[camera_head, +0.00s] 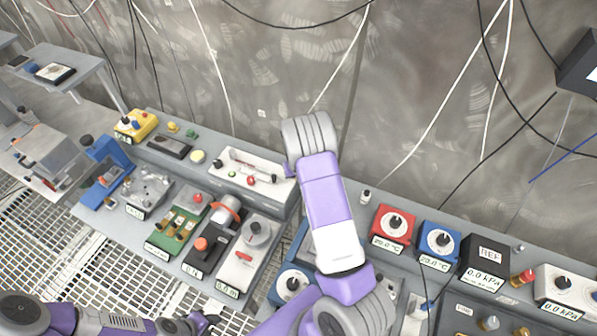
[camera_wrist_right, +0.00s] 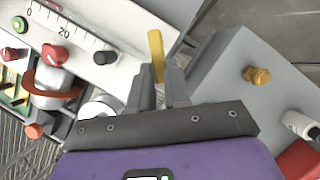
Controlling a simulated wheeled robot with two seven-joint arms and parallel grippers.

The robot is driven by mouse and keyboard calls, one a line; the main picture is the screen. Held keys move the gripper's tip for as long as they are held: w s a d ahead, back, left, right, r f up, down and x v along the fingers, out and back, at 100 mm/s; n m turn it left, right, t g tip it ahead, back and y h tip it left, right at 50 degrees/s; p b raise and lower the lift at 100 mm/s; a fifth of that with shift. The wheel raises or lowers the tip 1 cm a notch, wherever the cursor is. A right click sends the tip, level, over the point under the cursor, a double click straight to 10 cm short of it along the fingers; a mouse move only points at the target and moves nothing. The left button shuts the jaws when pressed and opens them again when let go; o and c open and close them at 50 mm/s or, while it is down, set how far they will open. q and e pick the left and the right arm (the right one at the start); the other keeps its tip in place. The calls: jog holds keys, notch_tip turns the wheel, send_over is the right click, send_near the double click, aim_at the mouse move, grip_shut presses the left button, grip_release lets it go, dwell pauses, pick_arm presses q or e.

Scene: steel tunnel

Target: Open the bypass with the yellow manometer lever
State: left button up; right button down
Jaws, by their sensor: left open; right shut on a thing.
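In the right wrist view a yellow lever (camera_wrist_right: 156,48) stands up between the fingertips of my right gripper (camera_wrist_right: 165,82), which is shut on it. The lever is beside the end of a white device (camera_wrist_right: 130,30) with a scale and red, green and black knobs. That white device also shows in the head view (camera_head: 232,158), left of my right arm. My right arm hides the yellow lever and right gripper in the head view. My left gripper (camera_head: 207,322) is open and empty at the bottom left, low over the floor grating, apart from the bench.
The grey bench carries a yellow box (camera_head: 137,124), a green board (camera_head: 178,230), a red dial box (camera_head: 393,228), a blue dial box (camera_head: 439,243) and a black REF box (camera_head: 485,263). In the wrist view a brass knob (camera_wrist_right: 257,75) stands right of the gripper. Cables hang along the wall.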

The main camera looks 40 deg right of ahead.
aim_at(288, 184)
jog(key=m, duration=0.1)
jog(key=a+m+h, duration=0.1)
jog(key=m, duration=0.1)
jog(key=shift+w+a+g, duration=0.15)
jog(key=shift+w+g, duration=0.25)
jog(key=shift+w+a+m+g+h, duration=0.15)
jog(key=shift+w+m+g+h, duration=0.05)
jog(key=shift+m, duration=0.65)
jog(key=shift+w+a+m+g+h, duration=0.15)
jog(key=shift+w+m+g+h, duration=0.05)
jog(key=shift+m, duration=0.6)
jog(key=shift+w+a+m+g+h, duration=0.15)
jog(key=shift+w+m+g+h, duration=0.05)
jog(key=shift+m, duration=0.65)
jog(key=c, duration=1.1)
grip_release()
jog(key=v, duration=0.7)
jog(key=shift+a+r, duration=0.1)
jog(key=shift+r, duration=0.15)
